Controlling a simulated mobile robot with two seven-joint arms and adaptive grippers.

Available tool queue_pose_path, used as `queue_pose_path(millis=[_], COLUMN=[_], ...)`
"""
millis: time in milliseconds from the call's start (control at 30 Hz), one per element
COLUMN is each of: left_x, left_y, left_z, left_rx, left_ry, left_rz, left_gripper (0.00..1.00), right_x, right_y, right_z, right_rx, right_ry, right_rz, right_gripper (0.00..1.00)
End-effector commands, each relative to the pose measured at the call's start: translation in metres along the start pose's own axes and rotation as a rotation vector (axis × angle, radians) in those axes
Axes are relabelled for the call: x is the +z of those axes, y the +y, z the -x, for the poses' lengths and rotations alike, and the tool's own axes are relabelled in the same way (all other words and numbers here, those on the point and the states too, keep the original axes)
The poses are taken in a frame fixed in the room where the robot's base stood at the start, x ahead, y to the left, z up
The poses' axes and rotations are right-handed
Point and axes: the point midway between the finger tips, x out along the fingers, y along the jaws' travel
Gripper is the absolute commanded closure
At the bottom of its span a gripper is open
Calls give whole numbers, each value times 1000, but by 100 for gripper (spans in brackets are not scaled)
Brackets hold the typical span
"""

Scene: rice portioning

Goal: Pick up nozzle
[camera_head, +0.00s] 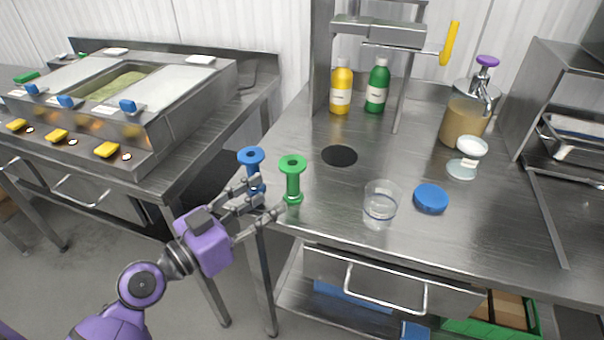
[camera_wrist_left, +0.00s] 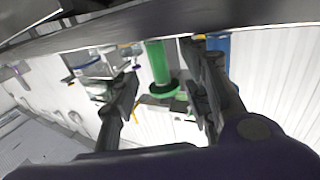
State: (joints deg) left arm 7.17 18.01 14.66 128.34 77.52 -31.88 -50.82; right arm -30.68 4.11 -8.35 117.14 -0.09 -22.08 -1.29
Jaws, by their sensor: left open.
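Two spool-shaped nozzles, a green one (camera_head: 293,178) and a blue one (camera_head: 251,157), stand upright near the left front corner of the steel table. My left gripper (camera_head: 270,196) is open beside them, its fingers pointing at the green nozzle from the left. In the left wrist view the green nozzle (camera_wrist_left: 157,62) shows between the two open fingers (camera_wrist_left: 163,75). The blue nozzle (camera_wrist_left: 219,46) shows there past the right finger, partly hidden by it. In the head view the fingers cover the lower part of the blue nozzle. My right gripper is not in view.
A clear cup (camera_head: 381,205) and a blue lid (camera_head: 431,198) lie right of the nozzles. A dark round hole or disc (camera_head: 339,155) is behind them. Yellow (camera_head: 341,90) and green (camera_head: 377,88) bottles stand beneath a metal press frame (camera_head: 320,60). A pump jar (camera_head: 463,118) stands farther right.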

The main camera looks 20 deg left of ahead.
Motion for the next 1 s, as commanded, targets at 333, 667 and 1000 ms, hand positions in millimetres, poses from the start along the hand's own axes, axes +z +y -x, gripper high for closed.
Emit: queue_pose_path(millis=[333,667,1000], left_x=[-3,-3,1], left_y=[1,3,4], left_z=[-29,-73,-78], left_rx=[-1,-1,0], left_ry=[4,2,-2], left_rz=[3,2,0], left_gripper=[57,57,62], right_x=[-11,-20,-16], right_y=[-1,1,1], right_z=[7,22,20], right_rx=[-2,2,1], right_ry=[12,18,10], right_rz=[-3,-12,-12], right_gripper=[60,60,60])
